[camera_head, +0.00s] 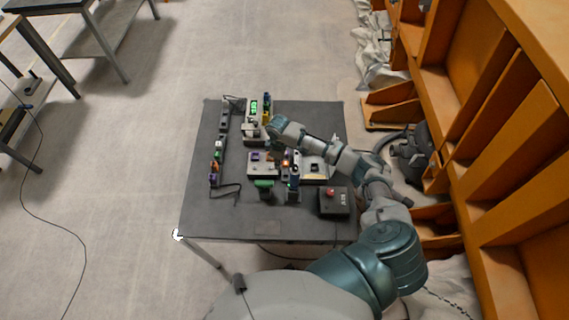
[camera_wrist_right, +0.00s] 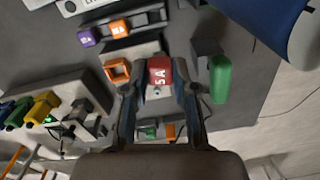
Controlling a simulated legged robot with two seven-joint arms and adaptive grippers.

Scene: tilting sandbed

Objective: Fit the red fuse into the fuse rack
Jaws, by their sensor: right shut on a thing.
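My right gripper (camera_wrist_right: 160,92) is shut on a red fuse (camera_wrist_right: 160,70) with white lettering, held between its two fingertips in the wrist view. In the head view, the right gripper (camera_head: 270,144) is over the middle of the table, and the fuse is too small or hidden to make out. A dark rail holding a purple fuse (camera_wrist_right: 86,37) and an orange fuse (camera_wrist_right: 119,28) lies beyond the held fuse; it looks like the fuse rack (camera_wrist_right: 150,18). Whether the red fuse touches anything below cannot be told. My left gripper is not in view.
An orange square frame (camera_wrist_right: 117,70) is left of the held fuse, and a green block (camera_wrist_right: 220,78) is right of it. A black box with a red button (camera_head: 333,202) is at the table's (camera_head: 262,226) near right. Orange shelving (camera_head: 480,100) stands to the right.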

